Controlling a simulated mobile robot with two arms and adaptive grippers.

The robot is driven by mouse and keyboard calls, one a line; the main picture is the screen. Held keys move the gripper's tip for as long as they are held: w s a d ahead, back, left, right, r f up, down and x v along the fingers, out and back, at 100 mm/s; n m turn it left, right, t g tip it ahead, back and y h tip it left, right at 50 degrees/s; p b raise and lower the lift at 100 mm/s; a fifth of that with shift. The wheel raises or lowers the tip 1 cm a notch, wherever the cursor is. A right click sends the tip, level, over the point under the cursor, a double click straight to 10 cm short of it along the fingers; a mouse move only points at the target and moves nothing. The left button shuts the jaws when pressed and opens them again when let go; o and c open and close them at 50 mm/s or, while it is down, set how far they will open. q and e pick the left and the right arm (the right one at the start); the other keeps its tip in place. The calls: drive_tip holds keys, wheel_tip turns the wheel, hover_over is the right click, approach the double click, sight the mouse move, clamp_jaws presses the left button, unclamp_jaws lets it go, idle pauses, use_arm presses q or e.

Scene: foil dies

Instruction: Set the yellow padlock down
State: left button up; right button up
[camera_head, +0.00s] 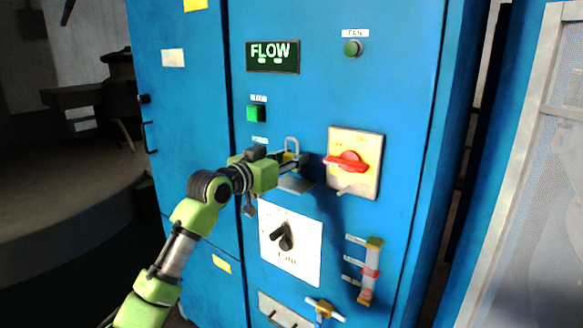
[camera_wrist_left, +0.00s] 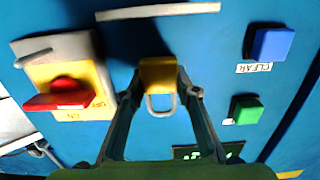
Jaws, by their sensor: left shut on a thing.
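The yellow padlock (camera_wrist_left: 158,74) is between the fingers of my left gripper (camera_wrist_left: 158,82) in the left wrist view, its grey shackle pointing down in that picture. In the head view the padlock's grey shackle (camera_head: 292,143) stands up above my left gripper (camera_head: 296,164), with its body mostly hidden by the fingers. The left gripper is shut on the padlock, in front of the blue cabinet. A small grey ledge (camera_head: 297,184) is just below it in the head view; the ledge (camera_wrist_left: 158,11) is apart from the padlock at the wrist view's top. My right gripper is not seen.
A red rotary switch (camera_head: 347,162) on a pale yellow plate is close right of the gripper. A black rotary switch (camera_head: 284,237) sits below. A green button (camera_head: 255,113) and FLOW display (camera_head: 272,56) are above.

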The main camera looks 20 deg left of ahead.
use_arm(q)
drive_tip(key=f+p, duration=0.2)
drive_tip(key=f, duration=0.1)
drive_tip(key=shift+w+f, duration=0.15)
drive_tip(key=shift+w, duration=0.2)
drive_tip(key=shift+a+f, duration=0.1)
drive_tip(key=shift+f, duration=0.15)
drive_tip(key=shift+f, duration=0.2)
drive_tip(key=o, duration=1.1)
drive_tip(key=shift+o, duration=0.2)
